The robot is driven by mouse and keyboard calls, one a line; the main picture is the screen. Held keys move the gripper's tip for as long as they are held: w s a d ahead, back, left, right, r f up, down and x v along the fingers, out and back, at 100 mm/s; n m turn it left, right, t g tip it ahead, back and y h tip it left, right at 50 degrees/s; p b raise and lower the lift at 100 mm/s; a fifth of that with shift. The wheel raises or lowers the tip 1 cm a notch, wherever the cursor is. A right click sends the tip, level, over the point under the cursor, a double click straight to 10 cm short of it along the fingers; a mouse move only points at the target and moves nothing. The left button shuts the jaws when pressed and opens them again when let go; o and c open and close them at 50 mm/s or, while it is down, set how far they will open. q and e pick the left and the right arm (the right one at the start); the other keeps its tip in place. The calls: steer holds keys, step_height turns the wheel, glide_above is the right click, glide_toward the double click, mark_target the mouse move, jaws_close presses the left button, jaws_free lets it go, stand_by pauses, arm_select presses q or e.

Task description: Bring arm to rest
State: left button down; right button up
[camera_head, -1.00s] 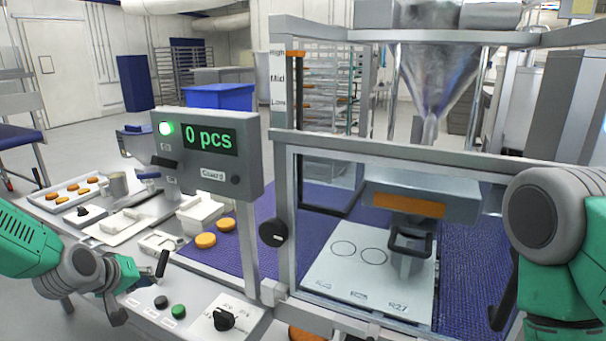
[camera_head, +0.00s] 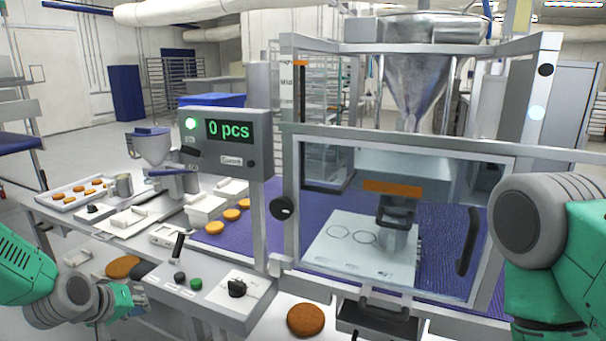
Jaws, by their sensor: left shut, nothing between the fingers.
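My left arm comes in from the lower left. Its gripper (camera_head: 142,299) is low beside the left end of the control panel (camera_head: 215,296), shut with nothing in it. I cannot tell whether it touches the panel. My right arm (camera_head: 545,225) stands folded at the right edge, in front of the machine's frame. Its gripper is out of view.
The clear guard (camera_head: 440,262) covers a plate with drawn circles (camera_head: 338,250). A display (camera_head: 228,130) reads "0 pcs" beside a green light. Orange rounds (camera_head: 231,215) lie on the purple belt (camera_head: 265,225). Larger brown rounds (camera_head: 306,319) show lower down.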

arm_select(q)
steer(key=s+d+f+m+g+b, duration=0.2)
steer(key=s+d+f+b, duration=0.1)
steer(key=s+f, duration=0.6)
steer(key=s+d+f+m+g+b, duration=0.1)
steer(key=s+d+f+g+b, duration=0.2)
steer(key=s+f, duration=0.6)
steer(key=s+f+m+g+b, duration=0.1)
steer(key=s+f, duration=0.1)
steer(key=s, duration=0.4)
steer(key=s+d+f+m+g+y+b, duration=0.1)
steer(key=s+f, duration=0.2)
steer(key=s, duration=0.3)
steer(key=s+f+m+b, duration=0.1)
steer(key=s+f, duration=0.1)
steer(key=s, duration=0.4)
steer(key=shift+s+d+f+m+g+y+b, duration=0.2)
steer(key=shift+s+f+m+g+y+b, duration=0.15)
steer(key=shift+s+m+g+y+b, duration=0.05)
steer(key=shift+a, duration=0.1)
steer(key=shift+w, duration=0.15)
stand_by(0.8)
